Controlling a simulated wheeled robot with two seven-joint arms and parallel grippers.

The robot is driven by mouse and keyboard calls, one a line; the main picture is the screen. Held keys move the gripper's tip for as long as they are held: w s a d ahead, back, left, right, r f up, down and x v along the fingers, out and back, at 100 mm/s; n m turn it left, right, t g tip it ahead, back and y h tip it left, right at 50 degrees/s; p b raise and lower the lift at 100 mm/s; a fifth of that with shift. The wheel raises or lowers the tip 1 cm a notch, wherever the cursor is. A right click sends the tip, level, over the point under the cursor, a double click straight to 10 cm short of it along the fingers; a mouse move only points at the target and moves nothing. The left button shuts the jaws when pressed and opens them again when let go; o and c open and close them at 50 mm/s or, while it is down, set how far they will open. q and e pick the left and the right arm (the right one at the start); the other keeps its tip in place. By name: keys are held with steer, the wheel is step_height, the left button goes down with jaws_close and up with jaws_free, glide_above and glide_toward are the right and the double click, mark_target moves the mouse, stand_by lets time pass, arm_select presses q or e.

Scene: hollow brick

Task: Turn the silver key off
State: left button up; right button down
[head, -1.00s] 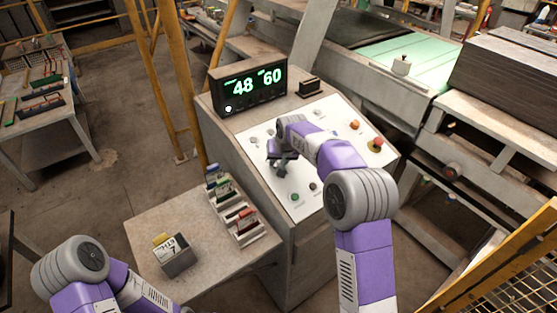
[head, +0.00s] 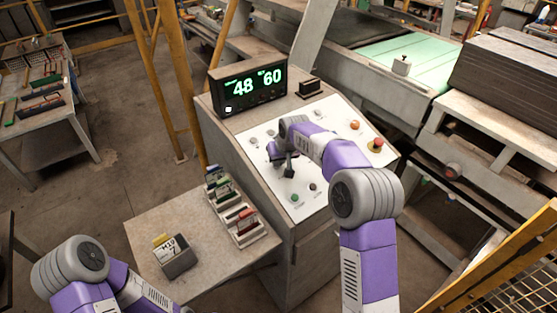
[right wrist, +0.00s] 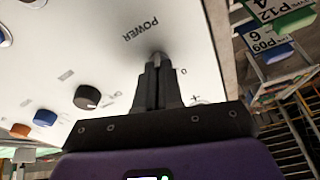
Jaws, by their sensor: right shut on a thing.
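The silver key (right wrist: 158,57) shows in the right wrist view only as a small grey piece at the panel face, beside the printed word POWER. The rest of it is hidden between my fingers. My right gripper (right wrist: 158,68) is shut on it, with its fingertips close to the white panel (right wrist: 200,35). In the head view my right gripper (head: 289,172) is over the left part of the sloped white panel (head: 300,200), and the key cannot be made out there. My left arm is at the lower left; its gripper is out of view.
The panel has a black knob (right wrist: 87,96), a blue button (right wrist: 45,117), an orange button (head: 354,125) and a red stop button (head: 376,145). A side table (head: 205,262) holds a block and small racks.

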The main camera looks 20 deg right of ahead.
steer(key=n, duration=0.4)
steer(key=shift+f+n+y+p, duration=0.1)
steer(key=shift+n+y+p, duration=0.2)
steer(key=shift+p, duration=0.1)
steer(key=shift+n+g+y+p, duration=0.3)
steer(key=shift+n+p, duration=0.35)
steer(key=shift+n, duration=1.95)
steer(key=c, duration=1.3)
jaws_free()
steer(key=v, duration=0.7)
steer(key=shift+s+d+r, duration=0.1)
steer(key=shift+d+r, duration=0.05)
steer(key=shift+r, duration=0.15)
